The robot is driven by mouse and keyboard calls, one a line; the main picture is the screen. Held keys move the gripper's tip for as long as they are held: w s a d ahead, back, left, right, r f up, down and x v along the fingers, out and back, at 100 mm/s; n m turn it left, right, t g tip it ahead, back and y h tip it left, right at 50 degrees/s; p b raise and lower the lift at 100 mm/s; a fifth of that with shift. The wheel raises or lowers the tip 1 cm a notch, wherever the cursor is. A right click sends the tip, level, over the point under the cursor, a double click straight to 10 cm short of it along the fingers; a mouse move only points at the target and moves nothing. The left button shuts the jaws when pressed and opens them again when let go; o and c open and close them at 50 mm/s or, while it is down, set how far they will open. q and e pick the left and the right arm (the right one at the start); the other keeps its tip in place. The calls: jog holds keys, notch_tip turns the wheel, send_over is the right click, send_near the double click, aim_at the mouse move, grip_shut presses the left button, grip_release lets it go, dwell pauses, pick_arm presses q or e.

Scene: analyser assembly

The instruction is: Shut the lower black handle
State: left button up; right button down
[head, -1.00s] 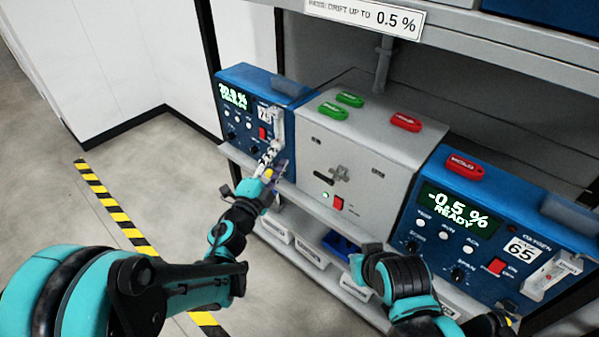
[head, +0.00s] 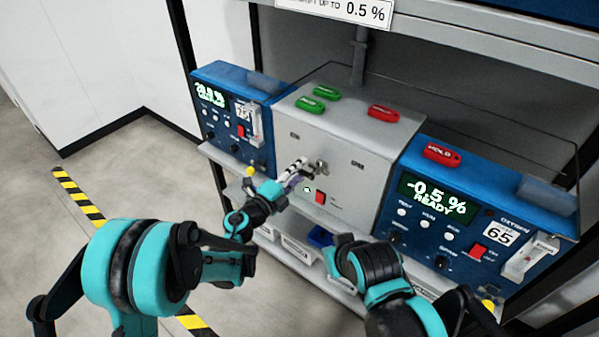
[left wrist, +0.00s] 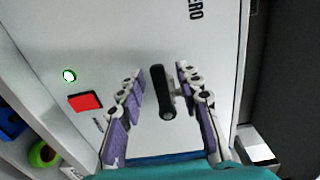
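A black handle (left wrist: 162,92) stands out from the pale front panel of the grey cabinet (head: 340,135). In the left wrist view it sits between the two fingers of my left gripper (left wrist: 161,78), with a gap visible on each side. The gripper is open. In the head view my left gripper (head: 292,172) is in front of the cabinet's middle, just left of a grey metal fitting (head: 321,167), and partly covers that area. I see only one black handle clearly. My right arm is at the lower right; its fingers do not show.
Blue analysers stand left (head: 215,125) and right (head: 470,215) of the cabinet. Green and red tags (head: 383,113) lie on top. A shelf (head: 480,45) overhangs.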

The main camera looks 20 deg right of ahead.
pick_arm(q)
grip_shut()
jog(key=shift+f+n, duration=0.1)
jog(key=shift+n, duration=0.2)
jog(key=n+b, duration=0.1)
jog(key=f+n+b, duration=0.1)
jog(key=n, duration=0.1)
jog(key=shift+s+d+f+n, duration=0.1)
jog(key=shift+d+f+n, duration=0.1)
jog(key=shift+n, duration=0.1)
jog(key=shift+s+d+f+n, duration=0.4)
jog(key=shift+s+n, duration=0.1)
jog(key=shift+n, duration=1.75)
jog(key=shift+s+d+f+n, duration=0.35)
jog(key=shift+s+n, duration=0.1)
jog(key=shift+n, duration=1.85)
jog(key=shift+s+d+f+n, duration=0.3)
jog(key=shift+s+f+n, duration=0.15)
jog(key=shift+n, duration=1.8)
